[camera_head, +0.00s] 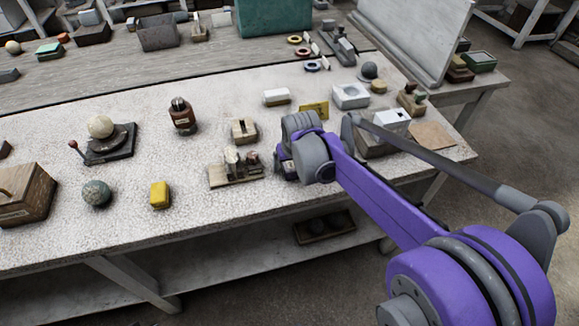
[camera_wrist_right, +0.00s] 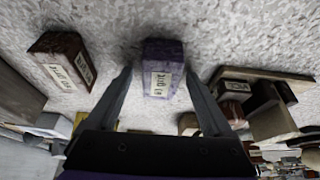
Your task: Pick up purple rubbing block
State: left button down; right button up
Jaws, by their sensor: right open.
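The purple rubbing block (camera_wrist_right: 163,68) shows in the right wrist view, on the speckled table top, with a pale paper label on its side. My right gripper (camera_wrist_right: 158,85) is open, with one finger on each side of the block's near part in that view. I cannot tell whether either finger touches it. In the head view my right gripper (camera_head: 288,165) is mostly hidden behind my purple arm, and the block is not visible there. My left gripper is not in view.
A brown labelled block (camera_wrist_right: 62,60) lies to the left in the wrist view, and a wooden stand (camera_wrist_right: 262,92) to the right. In the head view, a yellow block (camera_head: 160,195), a speckled sphere (camera_head: 97,193) and a wooden rack (camera_head: 235,172) stand on the pale table (camera_head: 130,235).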

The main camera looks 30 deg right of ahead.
grip_shut()
dwell(0.4)
notch_tip(320, 180, up, 10)
jog(key=shift+r+p, duration=0.1)
jog(key=shift+p, duration=0.6)
jog(key=c, duration=0.7)
grip_release()
grip_shut()
